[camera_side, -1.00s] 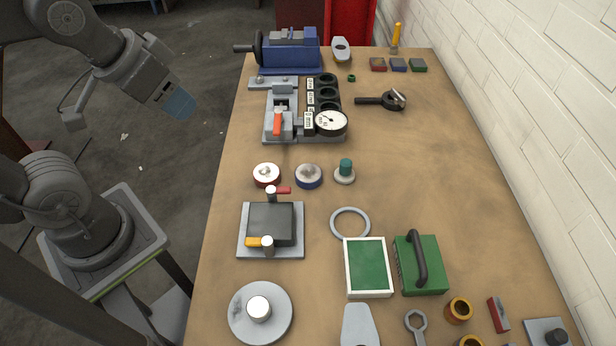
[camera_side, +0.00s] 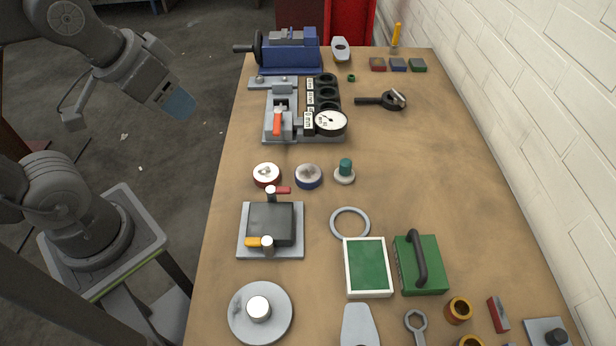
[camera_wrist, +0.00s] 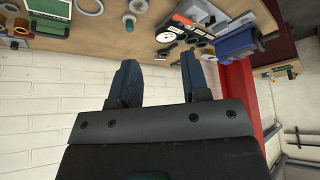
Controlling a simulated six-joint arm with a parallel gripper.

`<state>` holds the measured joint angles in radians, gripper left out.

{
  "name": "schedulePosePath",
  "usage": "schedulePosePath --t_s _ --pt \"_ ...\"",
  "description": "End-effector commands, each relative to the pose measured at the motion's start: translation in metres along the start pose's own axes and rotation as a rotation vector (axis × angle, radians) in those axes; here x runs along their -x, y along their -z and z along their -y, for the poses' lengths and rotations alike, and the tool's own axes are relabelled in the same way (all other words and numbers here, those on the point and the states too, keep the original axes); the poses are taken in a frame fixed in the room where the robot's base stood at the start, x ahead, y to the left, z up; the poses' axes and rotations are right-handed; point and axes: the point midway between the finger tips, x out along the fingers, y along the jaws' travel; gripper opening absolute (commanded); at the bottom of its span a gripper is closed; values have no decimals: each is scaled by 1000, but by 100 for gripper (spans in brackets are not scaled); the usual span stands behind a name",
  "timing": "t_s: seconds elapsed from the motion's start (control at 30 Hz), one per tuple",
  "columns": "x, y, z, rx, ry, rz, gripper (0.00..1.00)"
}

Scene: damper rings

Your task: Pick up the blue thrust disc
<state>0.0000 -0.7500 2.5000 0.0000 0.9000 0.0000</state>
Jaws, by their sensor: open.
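The blue thrust disc (camera_side: 308,177) lies flat on the bench in the side view, with a worn grey top and a blue rim. It sits between a red-rimmed disc (camera_side: 266,174) on its left and a grey disc with a green knob (camera_side: 345,172) on its right. My gripper (camera_side: 180,105) hangs off the bench's left side, up and left of the disc and well apart from it. In the wrist view my gripper (camera_wrist: 160,80) shows two blue fingers spread wide with nothing between them. I cannot surely pick out the blue disc there.
A clamp fixture (camera_side: 270,226) stands just in front of the discs. A gauge fixture (camera_side: 282,112) stands behind them, with a blue vise (camera_side: 290,50) farther back. A grey ring (camera_side: 350,223) and a green-and-white tray (camera_side: 368,268) lie to the front right. Bench right of the discs is clear.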

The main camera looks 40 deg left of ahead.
Motion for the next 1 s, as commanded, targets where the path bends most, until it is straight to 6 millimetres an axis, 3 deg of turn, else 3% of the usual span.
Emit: schedulePosePath --t_s 0.23,0.77,1.0 --pt "0 0 0 0 0 0 43" --pt "0 0 0 0 0 0 93" --pt "0 1 0 -6 0 2 93"
